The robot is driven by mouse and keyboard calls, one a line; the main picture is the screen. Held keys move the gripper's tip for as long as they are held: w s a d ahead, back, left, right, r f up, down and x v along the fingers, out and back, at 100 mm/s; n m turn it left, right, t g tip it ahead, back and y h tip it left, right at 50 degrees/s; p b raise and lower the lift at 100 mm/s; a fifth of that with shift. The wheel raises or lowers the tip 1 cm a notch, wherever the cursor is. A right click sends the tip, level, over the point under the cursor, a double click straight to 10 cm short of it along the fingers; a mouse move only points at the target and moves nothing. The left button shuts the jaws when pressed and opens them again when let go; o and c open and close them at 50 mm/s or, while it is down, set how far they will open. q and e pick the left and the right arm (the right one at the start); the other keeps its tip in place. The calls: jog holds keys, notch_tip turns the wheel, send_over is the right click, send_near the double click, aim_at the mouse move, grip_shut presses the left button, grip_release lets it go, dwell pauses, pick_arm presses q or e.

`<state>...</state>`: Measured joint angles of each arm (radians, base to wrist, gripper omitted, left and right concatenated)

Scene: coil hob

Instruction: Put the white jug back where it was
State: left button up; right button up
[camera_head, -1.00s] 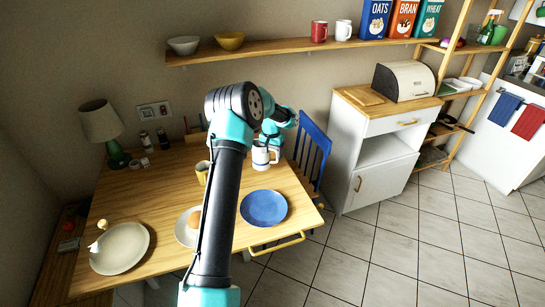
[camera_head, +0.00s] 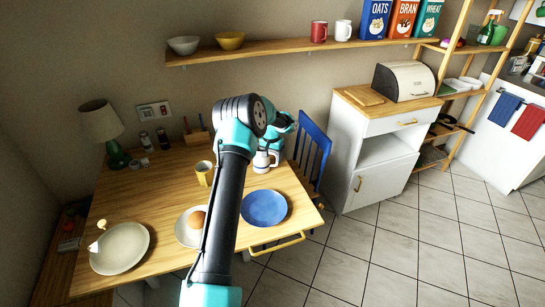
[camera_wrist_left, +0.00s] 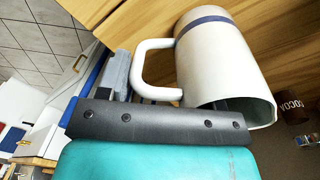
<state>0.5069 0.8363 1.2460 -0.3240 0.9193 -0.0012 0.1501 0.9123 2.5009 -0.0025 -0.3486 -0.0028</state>
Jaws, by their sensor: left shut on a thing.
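The white jug (camera_head: 261,162), with a dark blue band, is at the back right part of the wooden table. In the left wrist view the jug (camera_wrist_left: 225,60) fills the upper right, lying slanted across the picture, its handle toward the gripper. My left gripper (camera_head: 272,149) is at the jug, shut on it. One grey finger (camera_wrist_left: 118,75) shows beside the handle; the exact grip is partly hidden. I cannot tell whether the jug's base touches the table. My right gripper is not in view.
A blue plate (camera_head: 264,208) lies in front of the jug. A yellow mug (camera_head: 204,174) and a plate with a bun (camera_head: 198,218) are to the left. A blue chair (camera_head: 313,148) stands at the table's right edge. A wooden caddy (camera_head: 196,137) stands behind.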

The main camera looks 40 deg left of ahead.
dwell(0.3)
pick_arm(q)
jog(key=o, duration=1.4)
jog(key=shift+f, duration=0.15)
jog(key=shift+o, duration=0.2)
notch_tip(320, 180, up, 12)
jog(key=shift+a+r, duration=0.2)
jog(key=shift+a, duration=0.05)
jog(key=shift+d+f, duration=0.1)
